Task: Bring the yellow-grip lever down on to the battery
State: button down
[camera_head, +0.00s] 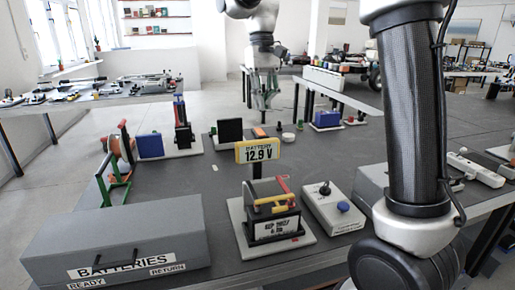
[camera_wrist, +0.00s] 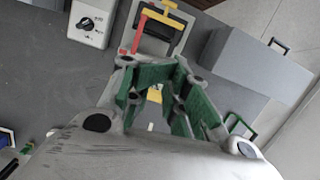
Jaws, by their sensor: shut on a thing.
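The battery (camera_head: 272,226) is a dark block with a white label on a pale base plate (camera_head: 303,240). The lever's yellow grip (camera_head: 270,200) lies across above the battery's top; I cannot tell whether it touches. A red bar (camera_head: 282,184) shows behind it. In the wrist view, the yellow grip (camera_wrist: 163,19) and red bar (camera_wrist: 138,36) are at the top, beyond my fingers. My gripper (camera_head: 264,100), with green fingers, hangs in the air behind the battery sign, apart from the lever.
A yellow "BATTERY 12.9 V" sign (camera_head: 257,152) stands behind the battery. A grey batteries box (camera_head: 120,238) is at the left, with a green frame (camera_head: 116,183) behind it. A white switch box (camera_head: 333,206) is close on the right. Bare table lies left of the sign.

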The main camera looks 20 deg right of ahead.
jog(key=s+f+m, duration=0.1)
jog(key=s+f, duration=0.4)
jog(key=f, duration=0.7)
jog(key=shift+d, duration=0.25)
jog(key=shift+f, duration=0.15)
